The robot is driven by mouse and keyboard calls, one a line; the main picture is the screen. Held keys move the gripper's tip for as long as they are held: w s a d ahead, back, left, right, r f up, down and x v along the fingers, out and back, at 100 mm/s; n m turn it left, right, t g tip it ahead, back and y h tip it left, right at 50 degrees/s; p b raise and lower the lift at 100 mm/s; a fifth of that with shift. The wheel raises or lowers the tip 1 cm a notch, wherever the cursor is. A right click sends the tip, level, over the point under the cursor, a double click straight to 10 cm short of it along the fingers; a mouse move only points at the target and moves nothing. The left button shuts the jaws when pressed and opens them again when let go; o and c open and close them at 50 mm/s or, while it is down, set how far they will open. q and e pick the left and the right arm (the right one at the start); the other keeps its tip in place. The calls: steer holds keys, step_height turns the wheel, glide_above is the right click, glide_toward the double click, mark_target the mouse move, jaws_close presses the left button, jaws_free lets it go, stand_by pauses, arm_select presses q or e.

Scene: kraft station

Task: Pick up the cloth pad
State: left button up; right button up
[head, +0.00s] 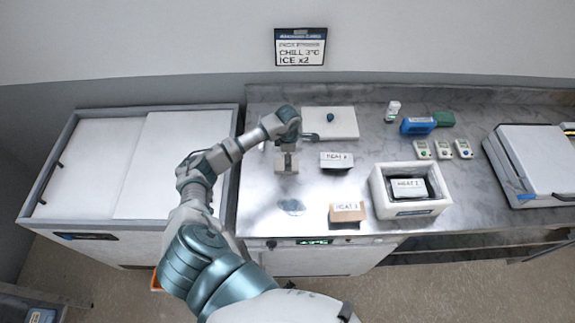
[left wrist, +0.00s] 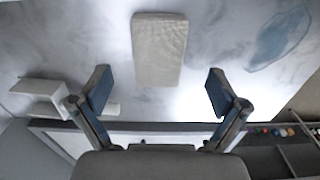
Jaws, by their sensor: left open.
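The cloth pad (left wrist: 160,48) is a beige, roughly rectangular block-shaped pad lying on the metal counter in the left wrist view. In the head view the pad (head: 286,163) shows just below the end of my left arm, partly covered. My left gripper (left wrist: 158,90) is open and empty, its two fingers spread wide to either side of the pad's near end. The gap between fingers and counter is hard to judge. In the head view my left gripper (head: 290,138) is mostly hidden by its own wrist. My right gripper is not in view.
A white board (head: 343,124) with a blue knob lies behind. Labelled boxes (head: 336,161) and (head: 347,212) and a white open box (head: 400,208) stand to the right. A bluish patch (head: 291,207) marks the counter in front. A white-lidded chest (head: 172,175) adjoins on the left.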

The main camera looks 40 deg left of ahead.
arm_select(q)
steer(key=f, duration=0.2)
steer(key=a+f+p, duration=0.1)
steer(key=f, duration=0.1)
steer(key=shift+s+a+f, duration=0.1)
steer(key=shift+f, duration=0.45)
steer(key=shift+d, duration=0.35)
steer(key=c, duration=1.1)
steer(key=shift+c, duration=0.2)
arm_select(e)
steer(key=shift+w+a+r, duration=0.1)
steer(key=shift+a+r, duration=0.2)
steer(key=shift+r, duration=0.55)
